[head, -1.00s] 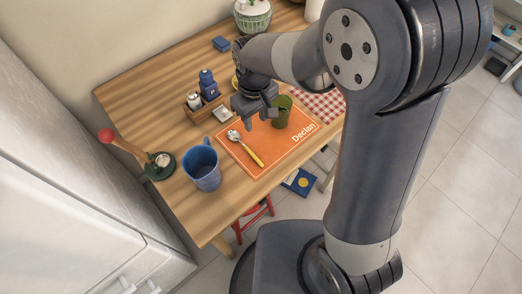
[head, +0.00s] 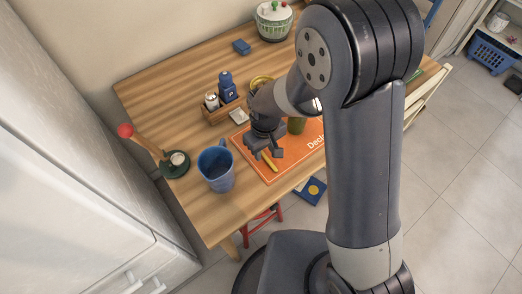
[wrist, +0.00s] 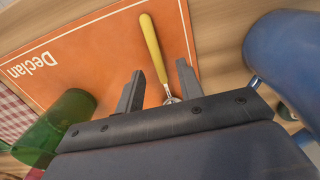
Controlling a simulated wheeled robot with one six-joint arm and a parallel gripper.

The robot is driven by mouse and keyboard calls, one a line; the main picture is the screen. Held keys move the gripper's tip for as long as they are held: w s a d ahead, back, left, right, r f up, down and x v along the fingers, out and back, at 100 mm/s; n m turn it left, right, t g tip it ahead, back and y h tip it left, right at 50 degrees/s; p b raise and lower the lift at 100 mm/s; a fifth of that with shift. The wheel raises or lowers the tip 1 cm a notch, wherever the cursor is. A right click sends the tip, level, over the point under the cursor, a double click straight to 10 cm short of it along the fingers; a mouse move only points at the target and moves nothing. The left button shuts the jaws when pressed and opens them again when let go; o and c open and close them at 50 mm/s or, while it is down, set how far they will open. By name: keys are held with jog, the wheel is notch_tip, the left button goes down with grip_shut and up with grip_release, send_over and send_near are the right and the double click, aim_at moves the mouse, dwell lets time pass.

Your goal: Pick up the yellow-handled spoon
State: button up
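The yellow-handled spoon (head: 271,164) lies on the orange placemat (head: 295,153) marked "Declan". In the wrist view its yellow handle (wrist: 152,45) points up the picture, and its metal neck runs down between my fingers. The spoon's bowl is hidden behind the gripper body. My gripper (head: 268,156) is low over the placemat at the spoon. In the wrist view my gripper (wrist: 160,67) is open, with a finger on each side of the spoon and a gap to both. I cannot tell how high the fingertips are above the mat.
A blue mug (head: 216,171) stands close to the left of my gripper. A green cup (wrist: 58,128) stands on the other side, partly hidden by my arm in the head view. A wooden caddy (head: 221,112) with shakers is behind. A green-based stand (head: 175,166) is at far left.

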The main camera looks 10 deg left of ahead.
jog(key=shift+f, duration=0.9)
grip_shut()
